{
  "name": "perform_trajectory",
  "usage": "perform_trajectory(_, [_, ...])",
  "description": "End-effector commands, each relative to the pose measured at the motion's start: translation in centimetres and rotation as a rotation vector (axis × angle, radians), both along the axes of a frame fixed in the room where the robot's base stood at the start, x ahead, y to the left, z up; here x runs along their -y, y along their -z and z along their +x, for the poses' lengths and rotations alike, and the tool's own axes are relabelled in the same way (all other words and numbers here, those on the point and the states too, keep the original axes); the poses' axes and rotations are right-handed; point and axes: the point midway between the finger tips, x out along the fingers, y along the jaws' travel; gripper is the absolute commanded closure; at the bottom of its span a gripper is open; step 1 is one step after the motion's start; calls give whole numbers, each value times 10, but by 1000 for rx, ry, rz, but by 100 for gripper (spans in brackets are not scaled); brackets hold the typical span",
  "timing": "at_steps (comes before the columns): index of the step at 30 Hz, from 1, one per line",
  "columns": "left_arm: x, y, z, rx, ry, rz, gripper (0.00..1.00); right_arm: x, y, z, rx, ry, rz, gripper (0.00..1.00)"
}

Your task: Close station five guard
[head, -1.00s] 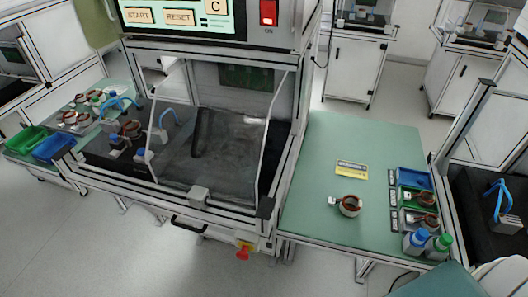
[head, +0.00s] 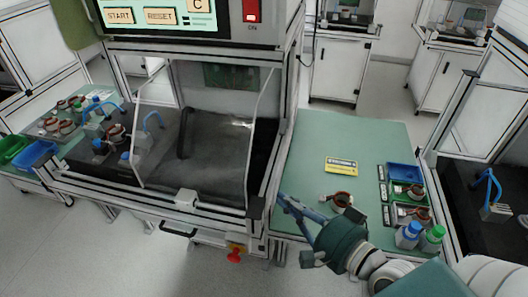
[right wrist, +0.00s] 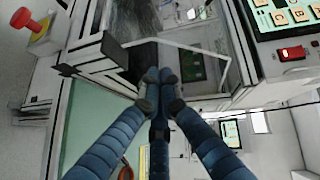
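The central station has a clear guard (head: 200,150) with a light metal frame, over a dark work surface. A grey block (head: 186,197) sits at its lower front edge. I cannot read a station number or tell how far the guard is open. My right gripper (head: 285,200) is right of the guard, above the left edge of the green table, apart from the guard. In the right wrist view, its blue fingers (right wrist: 160,85) converge with tips together and nothing visible between them; the guard frame (right wrist: 205,50) shows beyond. My left gripper is not in view.
The green table (head: 350,130) holds a yellow label (head: 341,166), a copper-wound part (head: 341,199), small bins and bottles (head: 408,235). A red knob (head: 234,256) sticks out below the station front. A corner post (head: 256,205) stands between gripper and guard.

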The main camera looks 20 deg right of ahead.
Motion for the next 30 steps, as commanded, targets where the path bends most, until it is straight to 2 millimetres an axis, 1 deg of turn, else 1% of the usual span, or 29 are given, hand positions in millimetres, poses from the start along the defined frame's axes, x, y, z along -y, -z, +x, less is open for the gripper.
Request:
perform_trajectory(1, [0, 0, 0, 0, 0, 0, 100, 11, -12, 1, 30, 38, 67, 100])
perform_trajectory(3, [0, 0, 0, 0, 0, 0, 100, 26, -28, 3, 73, 83, 154, 100])
perform_trajectory(6, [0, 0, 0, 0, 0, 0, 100, 40, -43, 4, 114, 126, 236, 100])
perform_trajectory(9, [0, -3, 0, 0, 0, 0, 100, 45, -48, 7, 128, 141, 266, 100])
perform_trajectory(11, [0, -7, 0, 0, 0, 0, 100, 45, -50, 12, 130, 142, 267, 100])
perform_trajectory(14, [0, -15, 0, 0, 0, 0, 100, 43, -52, 26, 131, 142, 267, 100])
perform_trajectory(17, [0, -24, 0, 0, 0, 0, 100, 41, -53, 45, 133, 143, 266, 100])
perform_trajectory(21, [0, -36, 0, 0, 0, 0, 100, 36, -53, 76, 132, 141, 265, 100])
perform_trajectory(26, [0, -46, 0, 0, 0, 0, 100, 32, -52, 108, 129, 139, 263, 100])
perform_trajectory(27, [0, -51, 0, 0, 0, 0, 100, 24, -51, 110, 126, 140, 268, 100])
perform_trajectory(30, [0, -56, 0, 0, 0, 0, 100, 13, -50, 118, 126, 139, 265, 100])
